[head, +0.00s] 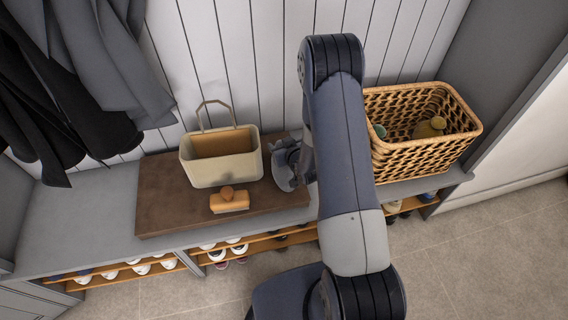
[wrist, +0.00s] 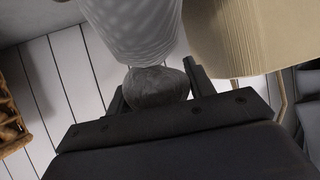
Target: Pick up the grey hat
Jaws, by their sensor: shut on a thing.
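The grey hat (wrist: 132,28) is a light grey knitted hat with a darker grey fuzzy bobble. In the wrist view it fills the top middle, with the bobble between the fingers. My gripper (wrist: 157,86) is shut on this bobble. In the head view the hat (head: 284,170) shows just left of my arm, at the right part of the brown mat. My arm hides part of it and most of the gripper there. I cannot tell whether the hat touches the mat.
A cream bin with a handle (head: 222,172) stands close left of the hat on the brown mat (head: 165,205). An orange-brown brush (head: 229,201) lies in front of it. A wicker basket (head: 425,157) is to the right. Dark coats (head: 110,60) hang at left. Shoes sit on shelves below.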

